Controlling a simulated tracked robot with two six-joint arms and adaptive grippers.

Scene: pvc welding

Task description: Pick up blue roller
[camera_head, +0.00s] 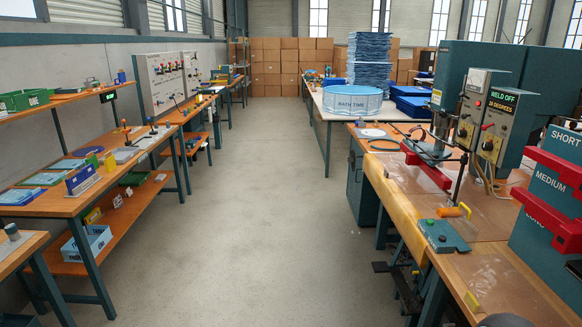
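I cannot make out a blue roller for certain at this size. A small upright tool with a dark top (153,122) stands on the left workbench (75,203). Another with an orange top (124,125) stands near it. On the right workbench (510,290) an orange-handled tool (453,212) lies near the front edge, behind a teal box (442,236). Neither of my grippers can be seen. A dark rounded shape at the bottom right edge is too cut off to identify.
A wide bare concrete floor (260,200) runs between the benches. The welding machine (490,120) and a teal panel with red brackets (550,190) stand on the right. A round blue pool (352,100) and stacked blue sheets (369,60) are farther back. Cardboard boxes (290,65) line the back.

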